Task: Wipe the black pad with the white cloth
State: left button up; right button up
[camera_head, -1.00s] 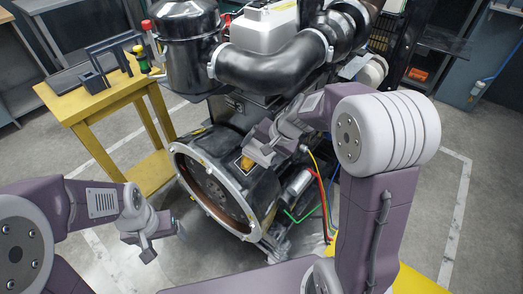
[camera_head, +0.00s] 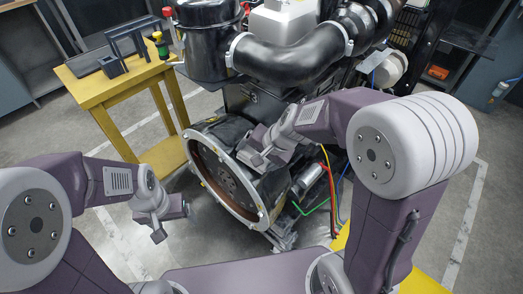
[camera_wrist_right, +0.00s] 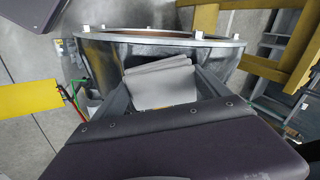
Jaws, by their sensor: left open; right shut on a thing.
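The white cloth (camera_wrist_right: 160,82) is folded in the right wrist view, between the jaws of my right gripper (camera_wrist_right: 165,95), which is shut on it. In the head view my right gripper (camera_head: 255,158) is low over the dark top of the round engine housing (camera_head: 232,128); the cloth cannot be made out there. Whether the cloth touches the housing, I cannot tell. I cannot pick out a separate black pad with certainty; the area under the gripper and cloth is hidden. My left gripper (camera_head: 172,220) is open and empty, left of the housing, above the floor.
A yellow table (camera_head: 90,93) stands at the back left with a black frame (camera_head: 127,40) and a green-yellow tool (camera_head: 160,45). A black pipe (camera_head: 290,58) crosses above my right gripper. Coloured cables (camera_head: 330,190) hang right of the housing. Floor at left is free.

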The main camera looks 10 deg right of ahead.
jog(key=shift+f, duration=0.15)
jog(key=shift+w+d+b, duration=0.45)
jog(key=shift+w+d, duration=0.25)
jog(key=shift+d, duration=0.25)
jog(key=shift+w+d, duration=0.8)
jog(key=shift+d, duration=0.25)
jog(key=shift+w+d, duration=0.8)
jog(key=shift+d, duration=0.25)
jog(key=p+v, duration=0.3)
jog(key=v, duration=0.3)
